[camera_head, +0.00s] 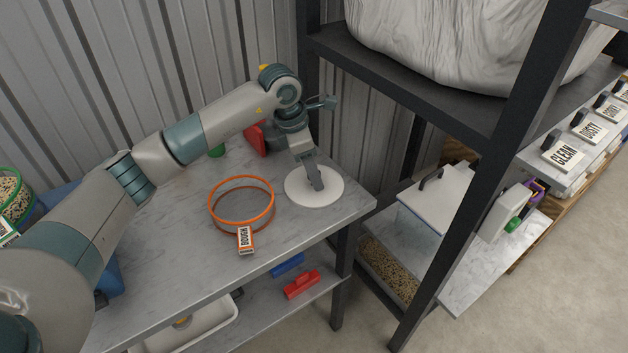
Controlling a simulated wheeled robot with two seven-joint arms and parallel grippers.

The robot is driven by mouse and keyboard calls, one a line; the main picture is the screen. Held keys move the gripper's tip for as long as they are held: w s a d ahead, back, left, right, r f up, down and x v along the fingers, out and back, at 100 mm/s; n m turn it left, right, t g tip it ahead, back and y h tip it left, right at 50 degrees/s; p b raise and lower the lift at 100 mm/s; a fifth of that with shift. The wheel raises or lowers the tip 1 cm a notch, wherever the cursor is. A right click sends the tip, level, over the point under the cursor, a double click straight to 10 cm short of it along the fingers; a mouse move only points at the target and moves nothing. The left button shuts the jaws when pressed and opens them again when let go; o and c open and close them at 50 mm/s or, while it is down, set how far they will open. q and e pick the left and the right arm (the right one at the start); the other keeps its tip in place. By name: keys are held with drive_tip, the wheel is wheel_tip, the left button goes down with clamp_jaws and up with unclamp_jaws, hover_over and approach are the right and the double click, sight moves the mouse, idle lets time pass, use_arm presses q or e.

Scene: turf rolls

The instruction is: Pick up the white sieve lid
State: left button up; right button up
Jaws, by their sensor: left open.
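The white sieve lid (328,194) is a flat white disc lying on the marble-look table near its right end. My left gripper (317,186) points down over the middle of the lid. Its fingertips are at or just above the lid's centre and hide that part, so I cannot tell whether they touch it. The jaws are open. An orange ring-shaped sieve (241,222) with a "ROUGH" tag lies just left of the lid. My right gripper is not in view.
A dark shelf post (487,200) stands right of the table. A red object (256,139) lies behind the sieve near the corrugated wall. A green-rimmed container (12,195) of grain is at the far left. The table front is mostly clear.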

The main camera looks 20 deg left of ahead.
use_arm(q)
drive_tip(key=shift+d+f, duration=0.1)
drive_tip(key=shift+f, duration=0.45)
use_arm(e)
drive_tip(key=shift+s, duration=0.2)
use_arm(q)
clamp_jaws()
drive_tip(key=shift+r, duration=0.15)
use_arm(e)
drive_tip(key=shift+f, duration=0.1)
